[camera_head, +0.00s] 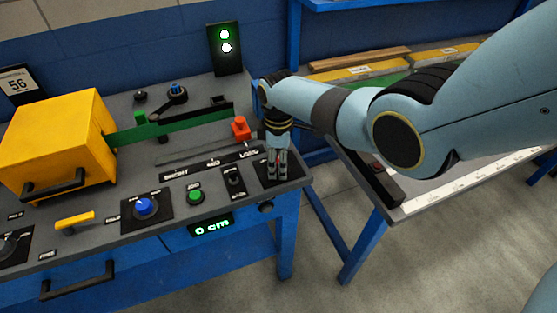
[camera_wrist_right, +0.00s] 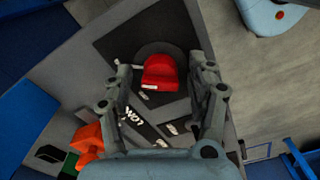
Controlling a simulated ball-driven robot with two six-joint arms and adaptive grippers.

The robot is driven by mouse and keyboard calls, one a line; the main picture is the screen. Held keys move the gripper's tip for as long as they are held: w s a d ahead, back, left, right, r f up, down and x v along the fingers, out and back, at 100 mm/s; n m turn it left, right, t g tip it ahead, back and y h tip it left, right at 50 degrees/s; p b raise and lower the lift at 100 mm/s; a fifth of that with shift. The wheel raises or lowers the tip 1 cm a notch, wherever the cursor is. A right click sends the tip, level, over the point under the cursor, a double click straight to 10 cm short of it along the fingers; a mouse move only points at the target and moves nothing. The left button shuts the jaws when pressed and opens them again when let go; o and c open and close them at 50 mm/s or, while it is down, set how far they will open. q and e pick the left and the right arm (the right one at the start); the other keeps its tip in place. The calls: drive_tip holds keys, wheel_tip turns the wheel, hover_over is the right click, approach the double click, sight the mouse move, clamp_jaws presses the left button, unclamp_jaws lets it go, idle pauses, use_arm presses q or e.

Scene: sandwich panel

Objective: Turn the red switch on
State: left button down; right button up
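The red switch (camera_wrist_right: 160,72) sits on a dark round base on a black plate at the panel's right corner. In the head view it is mostly hidden behind my right gripper (camera_head: 278,172). That gripper points down over the corner. In the right wrist view my right gripper (camera_wrist_right: 164,75) is open, with one finger on each side of the switch. Gaps show between the fingers and the red part; I cannot tell how far above it the fingertips are. My left gripper is not in view.
An orange-red slider knob (camera_head: 240,128) stands close left of my gripper. A black rocker switch (camera_head: 233,181), a green button (camera_head: 195,196) and a blue knob (camera_head: 146,207) lie along the front. A yellow box (camera_head: 62,140) stands at left. Another table (camera_head: 470,187) is at right.

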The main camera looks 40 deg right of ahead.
wheel_tip(320, 180, up, 12)
idle(0.7)
idle(0.4)
drive_tip(key=s+a+f+m+t, duration=0.1)
drive_tip(key=s+m, duration=0.3)
drive_tip(key=s, duration=0.7)
drive_tip(key=s+a+r+m+t, duration=0.1)
drive_tip(key=s+r+m, duration=0.25)
drive_tip(key=s, duration=0.35)
drive_tip(key=s+a+r+m+t, duration=0.1)
drive_tip(key=s+r+m+t, duration=0.1)
drive_tip(key=s+r, duration=0.45)
drive_tip(key=s+d+f+g+b, duration=0.15)
drive_tip(key=f+b, duration=0.35)
drive_tip(key=f, duration=1.4)
drive_tip(key=s+d+f+b, duration=0.15)
drive_tip(key=f+b, duration=0.45)
drive_tip(key=f, duration=1.2)
drive_tip(key=s+f+b, duration=0.4)
drive_tip(key=s+f, duration=0.5)
drive_tip(key=f, duration=0.4)
drive_tip(key=s+f+g+b, duration=0.1)
drive_tip(key=s+f+b, duration=0.3)
drive_tip(key=s+f, duration=0.6)
wheel_tip(320, 180, down, 3)
drive_tip(key=shift+s+f+h+b, duration=0.1)
drive_tip(key=shift+s+h+b, duration=0.05)
drive_tip(key=shift+h+b, duration=0.2)
